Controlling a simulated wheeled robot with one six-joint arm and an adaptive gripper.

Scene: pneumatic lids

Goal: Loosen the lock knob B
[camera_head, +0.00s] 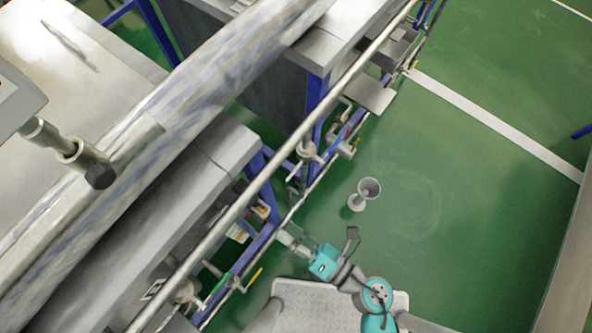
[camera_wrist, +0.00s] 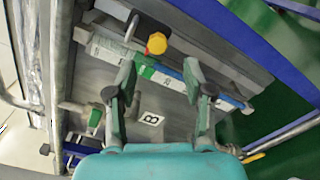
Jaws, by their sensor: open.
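In the wrist view a yellow round knob (camera_wrist: 156,43) sits on the grey panel, beyond my fingertips and slightly above the gap between them. A white label with the letter B (camera_wrist: 151,118) is on the panel between my fingers; the frames do not settle which part is lock knob B. My gripper (camera_wrist: 160,72) is open and empty, its two fingers apart, not visibly touching the knob. In the head view my gripper (camera_head: 288,238) is beside the blue frame of the machine; the knob cannot be made out there.
A blue rail (camera_head: 258,243) and a long metal pipe (camera_head: 240,200) run diagonally beside my arm. A small valve with a green tip (camera_wrist: 95,116) is left of my fingers. A grey goblet-shaped object (camera_head: 364,194) stands on the open green floor at right.

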